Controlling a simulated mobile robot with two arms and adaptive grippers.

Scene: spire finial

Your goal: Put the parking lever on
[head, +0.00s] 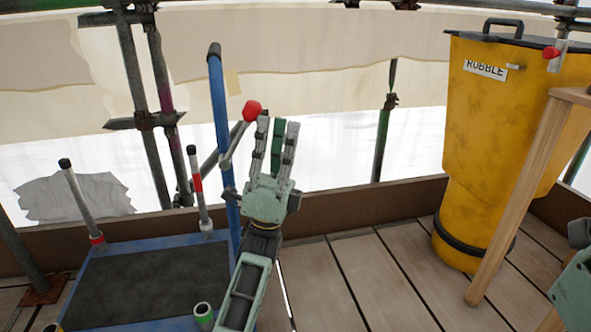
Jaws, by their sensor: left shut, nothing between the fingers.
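The parking lever, a thin grey rod with a red ball knob (252,110), stands tilted up to the right beside the blue upright of the trolley (222,125). My left gripper (277,124) points upward just right of the knob. It is shut with nothing held, and its left fingertip appears close to the knob; I cannot tell whether they touch. The trolley's dark deck (150,285) lies lower left of the gripper. Part of my right arm shows at the right edge, with its fingers out of view.
Short posts (78,195) and (198,190) rise from the trolley's far side. A yellow rubble chute (500,130) with another red-knobbed handle (551,53) and a wooden prop (515,205) stand right. Scaffold poles line the back. Plank floor (350,275) between is clear.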

